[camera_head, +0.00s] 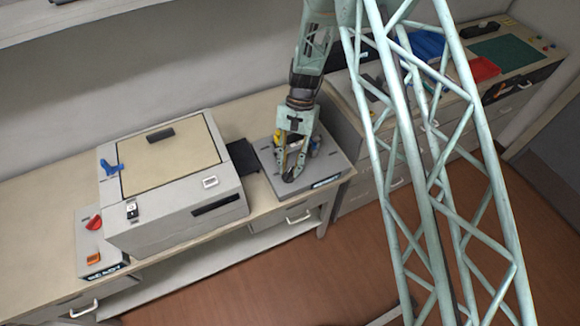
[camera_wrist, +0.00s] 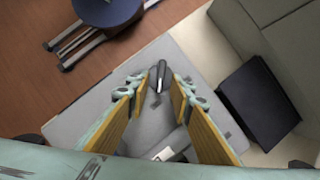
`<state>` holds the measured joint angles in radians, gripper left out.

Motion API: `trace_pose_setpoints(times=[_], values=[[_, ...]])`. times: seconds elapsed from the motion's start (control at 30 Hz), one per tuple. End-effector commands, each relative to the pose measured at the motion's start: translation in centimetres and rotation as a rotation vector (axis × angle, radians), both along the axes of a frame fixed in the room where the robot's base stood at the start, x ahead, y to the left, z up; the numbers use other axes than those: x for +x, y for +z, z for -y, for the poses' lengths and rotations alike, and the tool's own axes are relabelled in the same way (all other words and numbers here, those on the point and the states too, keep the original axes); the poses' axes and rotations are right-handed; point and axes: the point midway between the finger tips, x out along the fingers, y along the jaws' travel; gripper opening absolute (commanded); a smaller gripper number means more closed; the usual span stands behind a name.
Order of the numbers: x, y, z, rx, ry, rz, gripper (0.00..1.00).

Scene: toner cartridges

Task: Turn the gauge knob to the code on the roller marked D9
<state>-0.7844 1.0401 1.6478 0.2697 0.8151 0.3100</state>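My gripper (camera_head: 290,172) is low over the grey panel (camera_head: 335,165) at the right end of the bench. In the wrist view its two yellow-padded fingers (camera_wrist: 159,88) stand apart. A small black knob-like handle with a pale end (camera_wrist: 160,76) lies between the fingertips, with gaps showing on both sides. It may be the gauge knob; my gripper hides it in the head view. I cannot make out a D9 mark or any roller.
A large white machine (camera_head: 170,185) with a tan lid stands left of the panel. A dark tray (camera_head: 242,157) lies between them. A control box (camera_head: 97,245) with red and orange parts is far left. A red tray (camera_head: 484,69) and green mat (camera_head: 505,52) lie on the right counter.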

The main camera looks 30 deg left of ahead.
Motion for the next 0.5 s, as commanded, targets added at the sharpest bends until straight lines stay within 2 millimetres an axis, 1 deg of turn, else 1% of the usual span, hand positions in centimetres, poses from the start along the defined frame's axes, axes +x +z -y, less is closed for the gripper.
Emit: trace_pose_setpoints(times=[0.37, 0.5], values=[[-0.08, -0.20, 0.01, 0.000, 0.000, 0.000, 0.21], [-0.09, -0.19, 0.02, 0.000, 0.000, 0.000, 0.08]])
